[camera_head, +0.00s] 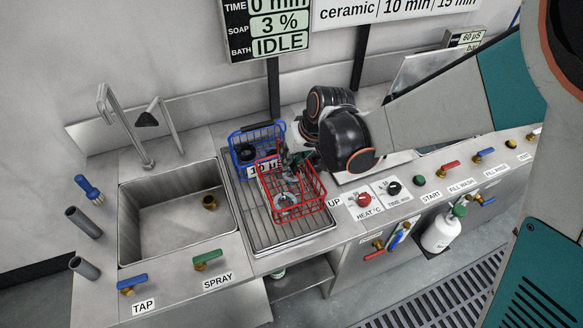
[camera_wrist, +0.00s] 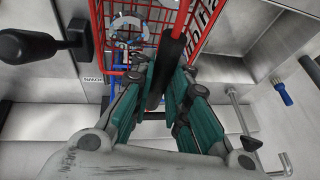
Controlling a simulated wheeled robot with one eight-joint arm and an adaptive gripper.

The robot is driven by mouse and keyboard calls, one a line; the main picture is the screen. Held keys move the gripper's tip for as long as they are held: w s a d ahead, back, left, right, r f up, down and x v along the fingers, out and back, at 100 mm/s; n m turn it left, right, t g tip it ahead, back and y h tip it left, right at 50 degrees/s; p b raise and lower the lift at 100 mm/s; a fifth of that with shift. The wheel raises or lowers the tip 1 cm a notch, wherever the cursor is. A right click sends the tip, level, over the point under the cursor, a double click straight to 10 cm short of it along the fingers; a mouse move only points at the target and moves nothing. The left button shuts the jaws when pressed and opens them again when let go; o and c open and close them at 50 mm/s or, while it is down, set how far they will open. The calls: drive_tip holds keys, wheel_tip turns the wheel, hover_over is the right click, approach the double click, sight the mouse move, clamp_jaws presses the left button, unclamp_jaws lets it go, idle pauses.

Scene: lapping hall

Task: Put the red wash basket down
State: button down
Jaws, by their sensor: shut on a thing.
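The red wash basket (camera_head: 314,205) is over the wire draining rack beside the sink, at the front right of the blue basket. Grey ring-shaped parts (camera_head: 286,203) lie in it. My gripper (camera_head: 292,160) is at its back edge, shut on its dark handle. In the wrist view the red basket (camera_wrist: 98,30) fills the top, and the black handle bar (camera_wrist: 176,45) runs between the teal fingers of my gripper (camera_wrist: 166,72). I cannot tell whether the basket's base touches the rack (camera_head: 262,238).
The blue basket (camera_head: 236,136) with dark rings stands on the rack's back part, close behind the red one. The sink (camera_head: 160,215) with a brass fitting lies left. A control panel with HEAT knob (camera_head: 364,199) is right. Bare rack shows at the front left.

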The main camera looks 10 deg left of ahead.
drive_tip(key=shift+f+b, duration=1.4)
drive_tip(key=shift+f, duration=0.8)
drive_tip(key=c, duration=1.5)
unclamp_jaws()
drive_tip(key=shift+c, duration=0.2)
drive_tip(key=p+v, duration=0.7)
drive_tip(key=v, duration=0.5)
drive_tip(key=shift+p, duration=0.3)
drive_tip(key=shift+s, duration=0.1)
